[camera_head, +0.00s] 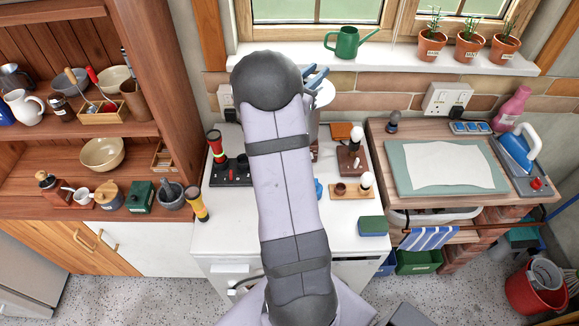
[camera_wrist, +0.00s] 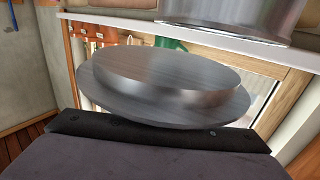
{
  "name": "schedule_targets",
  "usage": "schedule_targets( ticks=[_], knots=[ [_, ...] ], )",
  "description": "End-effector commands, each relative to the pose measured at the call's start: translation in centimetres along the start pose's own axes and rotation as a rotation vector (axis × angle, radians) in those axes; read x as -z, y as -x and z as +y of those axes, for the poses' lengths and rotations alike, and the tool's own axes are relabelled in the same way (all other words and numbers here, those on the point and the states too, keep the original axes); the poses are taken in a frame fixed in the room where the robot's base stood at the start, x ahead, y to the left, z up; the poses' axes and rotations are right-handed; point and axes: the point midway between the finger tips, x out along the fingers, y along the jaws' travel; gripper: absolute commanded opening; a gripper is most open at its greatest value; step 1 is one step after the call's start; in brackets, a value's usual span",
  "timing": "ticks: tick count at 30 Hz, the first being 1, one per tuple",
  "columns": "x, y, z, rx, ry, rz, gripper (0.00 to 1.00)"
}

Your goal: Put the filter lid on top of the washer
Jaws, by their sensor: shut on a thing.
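The filter lid, a round brushed-metal disc with a raised centre and a flat rim, fills the middle of the wrist view (camera_wrist: 165,75). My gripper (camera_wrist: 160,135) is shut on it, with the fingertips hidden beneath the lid. In the head view my gripper (camera_head: 316,78) shows partly past the end of my arm, with the pale lid (camera_head: 325,95) beside it, above the back of the white top. The washer (camera_head: 228,232) is the white appliance under my arm. Its front shows part of a round door, and my arm hides the middle of its top.
A metal cylinder (camera_wrist: 235,15) shows in the wrist view. The front left of the top is clear.

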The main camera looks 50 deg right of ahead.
Motion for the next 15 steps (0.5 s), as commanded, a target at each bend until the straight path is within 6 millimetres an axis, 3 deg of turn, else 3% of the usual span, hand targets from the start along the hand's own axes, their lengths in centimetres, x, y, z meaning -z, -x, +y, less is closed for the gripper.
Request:
schedule_targets(
  ticks=[3,9,12,15],
  knots=[
    [-0.4,2.3,2.9,-0.075,0.004,-0.001,0.00],
    [-0.9,5.4,6.3,-0.157,0.002,0.000,0.00],
    [-1.7,7.2,6.7,-0.157,0.005,-0.001,0.00],
    [-3.1,7.9,5.9,-0.125,0.003,-0.001,0.00]
  ],
)
